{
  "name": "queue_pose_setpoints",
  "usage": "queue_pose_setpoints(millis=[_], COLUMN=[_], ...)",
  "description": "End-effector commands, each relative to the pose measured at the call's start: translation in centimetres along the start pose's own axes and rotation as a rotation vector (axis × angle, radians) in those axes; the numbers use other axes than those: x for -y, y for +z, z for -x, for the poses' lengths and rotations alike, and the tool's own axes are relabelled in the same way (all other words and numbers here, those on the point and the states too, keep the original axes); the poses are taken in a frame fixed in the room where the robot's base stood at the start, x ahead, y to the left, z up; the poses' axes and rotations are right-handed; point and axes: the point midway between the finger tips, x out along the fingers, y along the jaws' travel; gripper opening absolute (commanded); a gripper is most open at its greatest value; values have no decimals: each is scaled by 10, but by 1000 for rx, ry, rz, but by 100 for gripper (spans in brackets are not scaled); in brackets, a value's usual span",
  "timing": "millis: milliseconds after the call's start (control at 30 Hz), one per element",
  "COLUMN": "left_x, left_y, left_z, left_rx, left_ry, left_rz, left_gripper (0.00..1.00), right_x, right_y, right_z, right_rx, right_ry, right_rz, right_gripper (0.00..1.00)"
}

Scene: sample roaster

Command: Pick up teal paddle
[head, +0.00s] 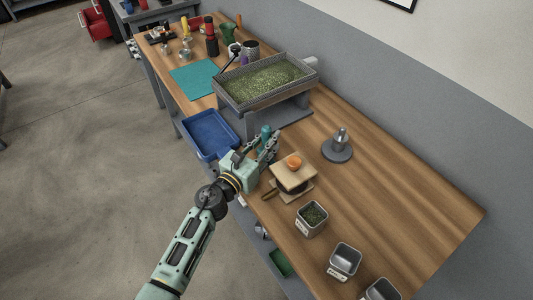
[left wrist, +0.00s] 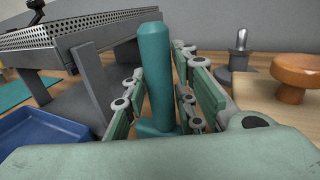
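The teal paddle (head: 265,131) shows at the near edge of the wooden bench, between the blue tray and the small press. In the left wrist view its thick round shaft (left wrist: 156,75) stands upright on a wider teal foot. My left gripper (head: 268,144) reaches in from the left at the paddle. In the left wrist view its fingers (left wrist: 160,85) are spread, one on each side of the shaft, with narrow gaps visible. The gripper's palm hides the lowest part of the paddle. My right gripper is in neither view.
A blue tray (head: 187,139) lies left of the gripper. A mesh-topped tray of green beans (head: 262,84) stands on a grey stand behind. A press with an orange knob (head: 294,161) is close on the right. Open bench lies further right (head: 400,190).

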Motion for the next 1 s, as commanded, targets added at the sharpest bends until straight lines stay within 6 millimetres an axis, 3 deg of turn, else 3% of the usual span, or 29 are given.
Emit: queue_pose_setpoints(millis=[233, 567, 1000], left_x=[0, 0, 0], left_y=[0, 4, 82], left_z=[0, 0, 0], left_rx=[0, 2, 2], left_ry=[0, 0, -2], left_rz=[0, -2, -4], left_gripper=[1, 0, 0], right_x=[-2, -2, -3], right_y=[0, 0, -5], right_z=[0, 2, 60], right_rx=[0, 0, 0], right_ry=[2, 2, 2], right_rz=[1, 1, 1], right_gripper=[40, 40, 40])
